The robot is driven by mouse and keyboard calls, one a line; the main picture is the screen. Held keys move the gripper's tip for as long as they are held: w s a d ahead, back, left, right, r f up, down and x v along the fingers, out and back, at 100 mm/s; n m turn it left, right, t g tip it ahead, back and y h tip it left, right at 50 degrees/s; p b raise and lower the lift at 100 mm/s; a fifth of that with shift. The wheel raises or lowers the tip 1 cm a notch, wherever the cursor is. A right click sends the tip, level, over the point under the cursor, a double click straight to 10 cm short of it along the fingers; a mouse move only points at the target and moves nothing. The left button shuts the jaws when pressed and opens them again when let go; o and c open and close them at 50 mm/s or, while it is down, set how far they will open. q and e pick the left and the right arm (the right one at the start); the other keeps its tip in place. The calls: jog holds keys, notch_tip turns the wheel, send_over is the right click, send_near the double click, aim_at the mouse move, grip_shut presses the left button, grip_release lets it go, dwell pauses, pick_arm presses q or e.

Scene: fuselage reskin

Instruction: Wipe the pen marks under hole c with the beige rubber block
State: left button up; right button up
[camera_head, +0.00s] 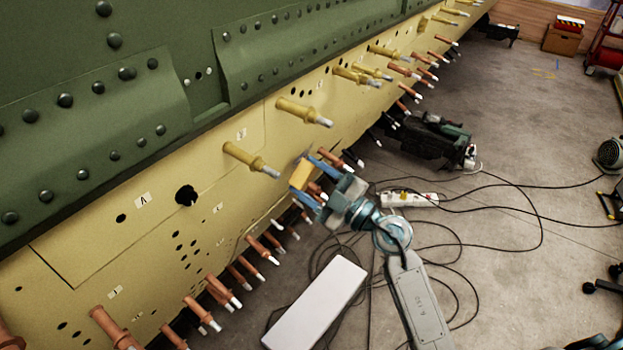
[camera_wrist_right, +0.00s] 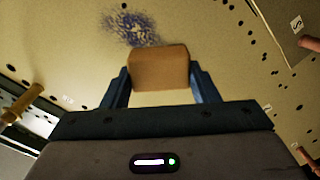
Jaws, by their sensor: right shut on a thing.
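My right gripper (camera_head: 307,181) is shut on the beige rubber block (camera_head: 300,173) and holds it close to the yellow fuselage panel. In the right wrist view the block (camera_wrist_right: 158,68) sits between the two blue fingers. A smudge of dark blue pen marks (camera_wrist_right: 134,28) shows on the panel just above and left of the block. The block is apart from most of the scribble in the picture; I cannot tell whether it touches the panel. A small dark hole lies at the marks. I cannot read which label is hole c. My left gripper is out of view.
Yellow pegs (camera_head: 250,160) and rows of copper pegs (camera_head: 222,291) stick out of the yellow panel (camera_head: 95,250) around my right gripper. Green riveted skin (camera_head: 95,110) covers the upper part. Cables and a power strip (camera_head: 408,199) lie on the floor to the right.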

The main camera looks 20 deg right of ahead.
jog(key=shift+p+x, duration=0.6)
jog(key=shift+x, duration=0.3)
jog(key=shift+d, duration=0.1)
